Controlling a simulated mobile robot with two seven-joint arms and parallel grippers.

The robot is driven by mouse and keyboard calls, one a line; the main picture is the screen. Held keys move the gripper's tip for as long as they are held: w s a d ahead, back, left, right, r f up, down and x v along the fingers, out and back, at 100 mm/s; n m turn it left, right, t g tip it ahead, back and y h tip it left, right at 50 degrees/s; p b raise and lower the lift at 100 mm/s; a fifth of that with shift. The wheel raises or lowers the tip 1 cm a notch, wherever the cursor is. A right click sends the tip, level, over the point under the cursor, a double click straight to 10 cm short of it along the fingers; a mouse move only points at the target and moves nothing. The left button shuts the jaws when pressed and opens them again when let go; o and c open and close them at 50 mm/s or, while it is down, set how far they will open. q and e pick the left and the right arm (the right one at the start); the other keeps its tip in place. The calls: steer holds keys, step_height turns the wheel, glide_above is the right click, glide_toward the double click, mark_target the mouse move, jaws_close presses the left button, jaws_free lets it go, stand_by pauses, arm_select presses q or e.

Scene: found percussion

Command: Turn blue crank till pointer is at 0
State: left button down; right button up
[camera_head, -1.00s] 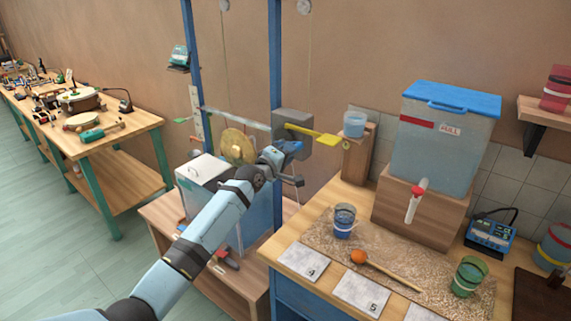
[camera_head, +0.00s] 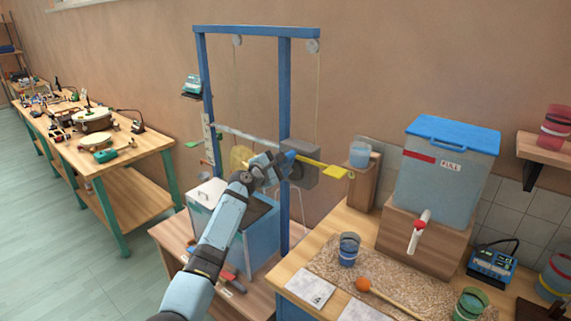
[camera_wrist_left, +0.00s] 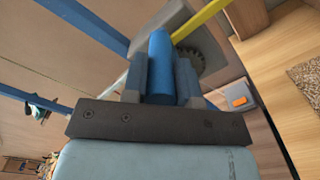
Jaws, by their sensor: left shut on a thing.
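My left gripper (camera_head: 285,160) is shut on the blue crank handle (camera_wrist_left: 160,65), which stands between its two fingers in the left wrist view. In the head view the blue handle (camera_head: 291,156) is mostly hidden by the gripper, in front of the grey box (camera_head: 306,176) on the blue frame's right post. A white scale strip (camera_head: 207,138) is on the left post, with a green pointer-like tip (camera_head: 192,144) beside it. The scale's marks are too small to read. My right gripper is not in view.
A yellow bar (camera_head: 328,168) sticks out right of the grey box, close to my gripper. A lidded tank (camera_head: 252,240) stands below my forearm. The right bench holds a blue cup (camera_head: 348,250), a mallet (camera_head: 385,296) and a blue-lidded dispenser (camera_head: 440,165).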

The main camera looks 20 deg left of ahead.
arm_select(q)
steer(key=a, duration=0.2)
steer(key=w+a+r+b, duration=0.1)
steer(key=shift+a, duration=0.1)
stand_by(0.7)
steer(key=c, duration=1.3)
jaws_free()
steer(key=o, duration=0.4)
steer(key=shift+a+f, duration=0.1)
steer(key=shift+a, duration=0.05)
steer(key=shift+f, duration=0.1)
